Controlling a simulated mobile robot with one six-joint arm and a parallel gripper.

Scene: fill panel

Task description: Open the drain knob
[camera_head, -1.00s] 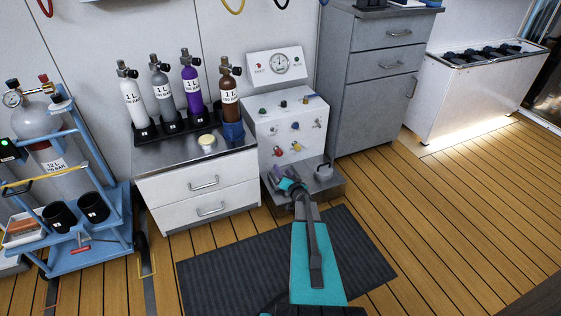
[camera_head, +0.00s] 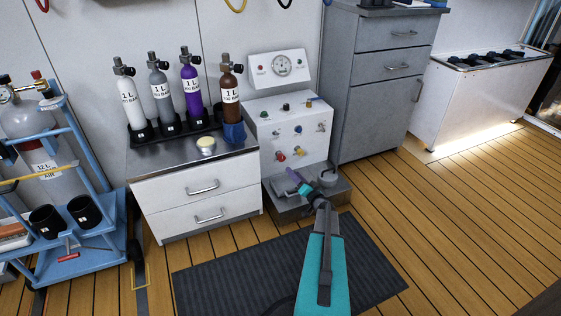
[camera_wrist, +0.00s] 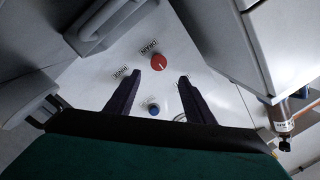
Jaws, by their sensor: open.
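The white fill panel (camera_head: 262,160) stands mid-scene, with several small coloured knobs on its front. A red knob (camera_head: 281,156) sits low on it. In the wrist view, a red knob (camera_wrist: 159,62) with a dark mark on its face lies between and just beyond my fingertips. A label (camera_wrist: 148,47) beside it is too small to read surely. My gripper (camera_wrist: 160,75) is open, its two dark fingers apart and empty. In the head view my gripper (camera_head: 294,177) is low in front of the panel, below the red knob. I see no contact with a knob.
A blue knob (camera_wrist: 153,109) lies nearer my palm between the fingers. A grey step (camera_head: 290,212) with a round metal fitting (camera_head: 328,177) stands below the panel. A white drawer unit (camera_head: 190,200) stands left, a grey cabinet (camera_head: 380,125) right. A dark mat (camera_head: 225,285) covers the floor in front.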

